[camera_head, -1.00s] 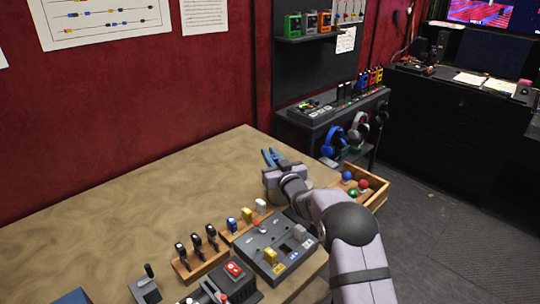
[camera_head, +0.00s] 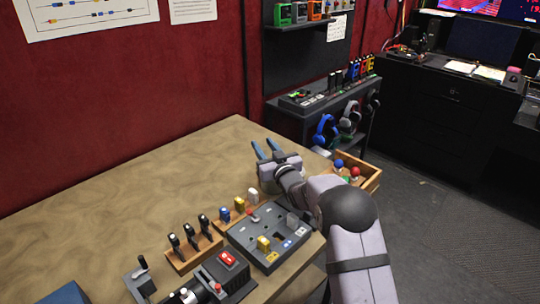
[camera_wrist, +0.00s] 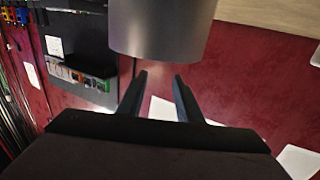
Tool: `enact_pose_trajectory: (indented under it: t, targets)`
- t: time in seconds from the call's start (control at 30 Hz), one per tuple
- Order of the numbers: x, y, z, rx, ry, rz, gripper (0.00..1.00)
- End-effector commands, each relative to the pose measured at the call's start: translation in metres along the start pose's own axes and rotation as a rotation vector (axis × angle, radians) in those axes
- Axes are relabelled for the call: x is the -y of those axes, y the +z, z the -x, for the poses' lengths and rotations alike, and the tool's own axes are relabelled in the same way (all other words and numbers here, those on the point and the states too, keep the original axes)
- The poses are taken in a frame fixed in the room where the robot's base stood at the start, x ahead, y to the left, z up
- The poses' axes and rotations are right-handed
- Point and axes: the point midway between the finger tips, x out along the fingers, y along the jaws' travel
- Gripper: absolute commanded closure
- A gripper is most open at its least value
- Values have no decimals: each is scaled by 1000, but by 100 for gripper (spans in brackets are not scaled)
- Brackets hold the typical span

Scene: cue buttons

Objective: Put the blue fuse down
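The blue fuse (camera_head: 225,214) stands upright in a small wooden rack (camera_head: 220,225), at the left end of a row with a yellow fuse (camera_head: 239,205) and a white fuse (camera_head: 252,196). In front of the rack is a dark fuse panel (camera_head: 250,238). It carries another yellow fuse (camera_head: 263,243), a grey piece and a dark opening. My gripper (camera_head: 267,146) is behind the rack, above the table's right part, clear of the fuses. Its fingers are apart with nothing between them, as the wrist view (camera_wrist: 160,85) also shows.
Black levers (camera_head: 188,237) on a wooden base stand left of the panel. A box with a red switch (camera_head: 228,259) is in front. A wooden tray (camera_head: 372,182) with coloured balls sits at the right. The table's back left (camera_head: 130,190) is clear.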

Motion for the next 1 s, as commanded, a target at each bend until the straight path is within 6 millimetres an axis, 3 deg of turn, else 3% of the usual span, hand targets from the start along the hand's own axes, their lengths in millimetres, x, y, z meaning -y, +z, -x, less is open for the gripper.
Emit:
enact_pose_trajectory:
  t: [0.43,1.0]
  targets:
    - [0,1,47,0,0,1,68]
    - [0,0,55,2,2,1,68]
